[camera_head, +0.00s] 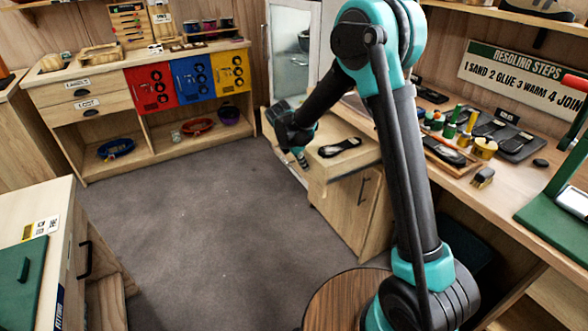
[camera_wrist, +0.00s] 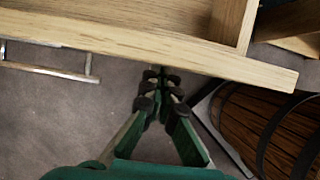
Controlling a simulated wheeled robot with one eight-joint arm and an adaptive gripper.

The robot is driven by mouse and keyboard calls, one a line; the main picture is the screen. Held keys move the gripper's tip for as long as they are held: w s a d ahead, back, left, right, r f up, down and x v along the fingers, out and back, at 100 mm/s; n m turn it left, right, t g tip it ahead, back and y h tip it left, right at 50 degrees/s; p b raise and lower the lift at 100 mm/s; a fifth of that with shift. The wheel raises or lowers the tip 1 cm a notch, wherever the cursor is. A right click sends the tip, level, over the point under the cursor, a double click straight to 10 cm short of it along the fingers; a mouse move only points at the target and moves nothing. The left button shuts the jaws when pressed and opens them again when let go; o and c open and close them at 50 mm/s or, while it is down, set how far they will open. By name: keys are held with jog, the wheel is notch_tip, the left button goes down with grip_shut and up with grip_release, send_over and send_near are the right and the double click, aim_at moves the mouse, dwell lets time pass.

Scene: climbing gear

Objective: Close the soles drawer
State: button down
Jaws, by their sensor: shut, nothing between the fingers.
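A light wooden drawer (camera_head: 318,163) stands pulled out from under the right-hand workbench, with a black shoe sole (camera_head: 340,147) lying in it. In the wrist view, the drawer's front board (camera_wrist: 150,45) crosses the top of the picture. A metal bar handle (camera_wrist: 50,72) is on its outer side at the left. My gripper (camera_head: 301,160) is at the drawer's outer left side in the head view. In the wrist view, my gripper (camera_wrist: 160,88) is shut and empty, its fingertips close to the front board's edge. I cannot tell whether they touch it.
A cabinet door (camera_head: 345,205) with a dark handle is below the drawer. A wooden barrel (camera_wrist: 270,125) stands right of my gripper in the wrist view. The workbench (camera_head: 540,190) carries several tools and soles. Grey floor (camera_head: 200,230) lies open to the left.

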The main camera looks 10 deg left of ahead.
jog(key=w+d, duration=0.5)
jog(key=d, duration=0.1)
jog(key=w+d, duration=0.5)
jog(key=d, duration=0.2)
jog(key=w+d, duration=0.5)
jog(key=d, duration=0.1)
jog(key=shift+d, duration=0.15)
jog(key=s+a, duration=0.2)
jog(key=a, duration=0.1)
jog(key=shift+s+a+r, duration=0.15)
jog(key=shift+s+a, duration=0.15)
jog(key=v, duration=0.9)
jog(key=t+h, duration=0.3)
jog(key=h, duration=0.1)
send_near(367, 159)
jog(key=s+a+r, duration=0.1)
jog(key=s+a, duration=0.2)
jog(key=s, duration=0.1)
jog(key=x, duration=1)
jog(key=shift+a+f, duration=0.1)
jog(key=shift+a, duration=0.1)
jog(key=shift+w+d, duration=1)
jog(key=shift+d, duration=0.2)
jog(key=shift+w+d, duration=0.2)
jog(key=shift+d, duration=0.05)
